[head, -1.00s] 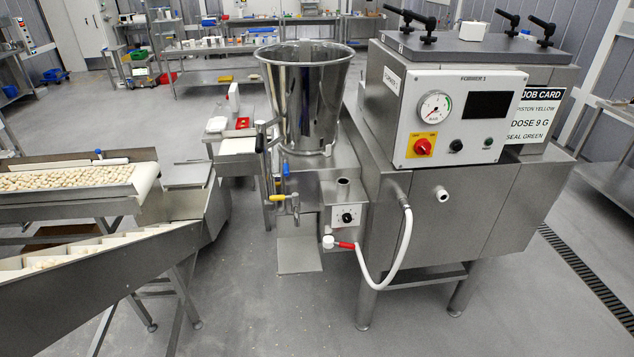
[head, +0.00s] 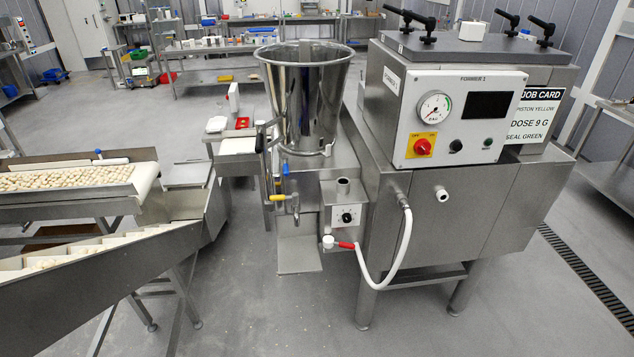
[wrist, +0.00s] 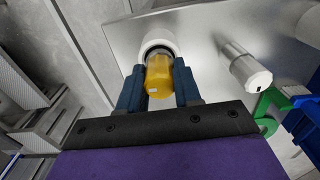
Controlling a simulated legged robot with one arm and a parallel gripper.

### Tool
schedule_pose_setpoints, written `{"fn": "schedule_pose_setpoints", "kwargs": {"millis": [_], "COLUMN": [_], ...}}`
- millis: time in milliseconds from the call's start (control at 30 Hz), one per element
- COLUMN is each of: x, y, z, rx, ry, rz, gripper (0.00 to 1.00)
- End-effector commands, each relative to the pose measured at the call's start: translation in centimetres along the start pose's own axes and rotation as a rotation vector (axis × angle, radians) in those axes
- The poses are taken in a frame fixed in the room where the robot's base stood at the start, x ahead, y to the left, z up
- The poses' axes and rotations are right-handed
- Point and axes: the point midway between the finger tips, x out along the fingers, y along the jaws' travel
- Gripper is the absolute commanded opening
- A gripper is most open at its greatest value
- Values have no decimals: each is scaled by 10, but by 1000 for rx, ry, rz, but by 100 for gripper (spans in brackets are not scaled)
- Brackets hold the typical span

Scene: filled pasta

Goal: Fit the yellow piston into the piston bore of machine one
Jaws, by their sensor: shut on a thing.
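In the wrist view the yellow piston (wrist: 158,78) sits between the blue fingers of my gripper (wrist: 157,84), which is shut on it. The piston's far end is at a white ring (wrist: 157,47) on a steel surface. I cannot tell whether it touches or enters the ring. I cannot tell which opening is the bore. My gripper is outside the head view.
A steel hopper (head: 305,105) stands left of the machine, and a white hose (head: 392,262) loops in front. A conveyor (head: 65,182) carries pasta at the left. In the wrist view a steel peg (wrist: 245,66) and green rings (wrist: 270,100) lie right of the piston.

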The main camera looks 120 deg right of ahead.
Motion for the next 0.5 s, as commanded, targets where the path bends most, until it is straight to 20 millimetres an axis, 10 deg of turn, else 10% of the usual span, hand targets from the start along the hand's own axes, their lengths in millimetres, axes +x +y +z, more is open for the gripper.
{"fn": "schedule_pose_setpoints", "kwargs": {"millis": [500], "x": [-14], "y": [0], "z": [-1], "rx": [0], "ry": [2], "rz": [1], "gripper": [2]}}
